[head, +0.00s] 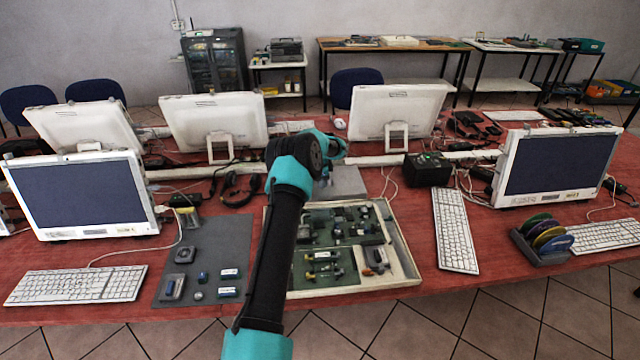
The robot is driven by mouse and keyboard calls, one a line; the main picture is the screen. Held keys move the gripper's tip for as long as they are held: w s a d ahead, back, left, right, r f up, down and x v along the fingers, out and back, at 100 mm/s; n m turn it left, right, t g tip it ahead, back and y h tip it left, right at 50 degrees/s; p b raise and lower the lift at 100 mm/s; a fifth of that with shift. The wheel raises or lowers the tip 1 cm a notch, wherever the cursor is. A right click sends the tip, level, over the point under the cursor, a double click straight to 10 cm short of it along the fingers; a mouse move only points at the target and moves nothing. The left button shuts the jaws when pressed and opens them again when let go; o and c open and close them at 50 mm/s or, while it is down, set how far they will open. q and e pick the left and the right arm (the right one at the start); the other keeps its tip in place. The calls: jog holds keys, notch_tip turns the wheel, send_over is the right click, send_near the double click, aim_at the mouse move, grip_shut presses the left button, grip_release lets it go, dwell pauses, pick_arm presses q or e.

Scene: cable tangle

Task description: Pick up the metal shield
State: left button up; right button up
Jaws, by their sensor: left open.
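I cannot single out the metal shield with certainty; the parts on the table are small in the head view. A dark grey mat (222,240) holds several small parts, among them a square grey part (185,254) and a grey block (172,287). A shallow open case (412,262) beside it holds a green circuit board with small components. A flat grey panel (352,181) lies behind the case. My left gripper (323,180) is open above the panel, near the case's back edge. My own wrist partly hides its fingers. My right gripper is out of view.
Monitors (212,122) line the back of the red table (330,308). A white keyboard (455,230) and a rack of coloured discs (543,240) are to the right. A black box (428,169) and loose cables lie behind the case. Another keyboard (76,286) is at left.

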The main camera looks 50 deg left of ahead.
pick_arm(q)
grip_shut()
dwell(0.3)
jog(key=shift+r, duration=0.15)
notch_tip(320, 180, up, 7)
jog(key=s+d, duration=1)
jog(key=d, duration=0.4)
jog(key=shift+s+d, duration=0.3)
dwell(0.4)
jog(key=shift+w+d, duration=0.1)
dwell(0.4)
